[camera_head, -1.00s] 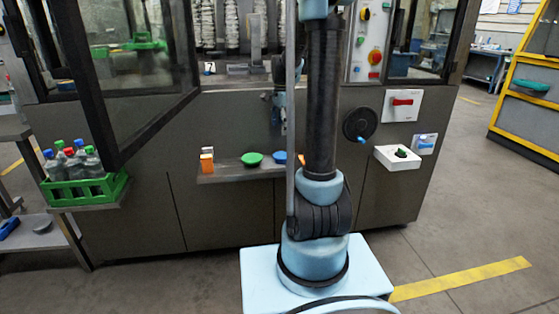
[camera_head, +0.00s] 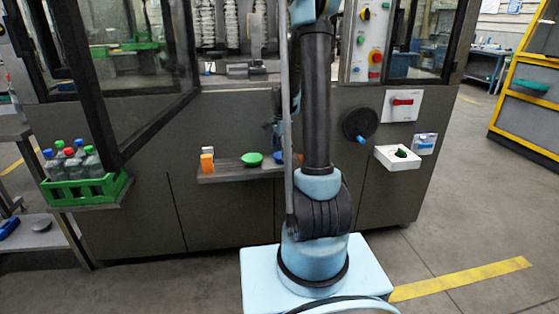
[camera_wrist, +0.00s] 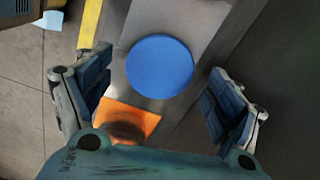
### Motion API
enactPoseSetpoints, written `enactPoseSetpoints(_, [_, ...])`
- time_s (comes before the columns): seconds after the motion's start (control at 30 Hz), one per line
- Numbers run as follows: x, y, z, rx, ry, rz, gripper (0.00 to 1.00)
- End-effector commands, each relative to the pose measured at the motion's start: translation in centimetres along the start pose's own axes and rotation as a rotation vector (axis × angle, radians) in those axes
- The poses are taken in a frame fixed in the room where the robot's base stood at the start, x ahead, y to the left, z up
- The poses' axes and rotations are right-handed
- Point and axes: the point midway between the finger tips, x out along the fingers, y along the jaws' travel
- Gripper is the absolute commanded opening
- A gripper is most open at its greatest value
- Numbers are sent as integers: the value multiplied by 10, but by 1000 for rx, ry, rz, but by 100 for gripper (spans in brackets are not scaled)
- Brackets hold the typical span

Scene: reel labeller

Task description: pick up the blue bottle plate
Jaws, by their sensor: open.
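The blue bottle plate, a flat round disc (camera_wrist: 160,66), shows whole in the wrist view, lying on the grey shelf (camera_wrist: 185,18). My gripper (camera_wrist: 157,84) is open and empty, with one finger on each side of the plate in the picture and bare gaps between. In the head view, my gripper (camera_head: 279,138) hangs in front of the machine, just above the shelf. There my gripper and arm hide most of the blue plate.
A green plate (camera_head: 252,159) and an orange block (camera_head: 207,163) sit farther left on the shelf. A green crate of bottles (camera_head: 86,191) stands at the left. The machine front is behind the shelf.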

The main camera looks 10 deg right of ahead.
Motion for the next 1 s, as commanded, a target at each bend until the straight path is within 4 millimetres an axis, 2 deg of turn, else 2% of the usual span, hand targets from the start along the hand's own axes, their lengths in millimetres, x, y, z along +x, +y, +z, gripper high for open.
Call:
enactPoseSetpoints(0.2, [21,0,0,0,0,0,85])
enactPoseSetpoints(0.5, [24,0,0,0,0,0,85])
enactPoseSetpoints(0.53, [24,0,0,0,0,0,83])
enactPoseSetpoints(0.73, [24,0,0,0,0,0,37])
enactPoseSetpoints(1.0, [24,0,0,0,0,0,35])
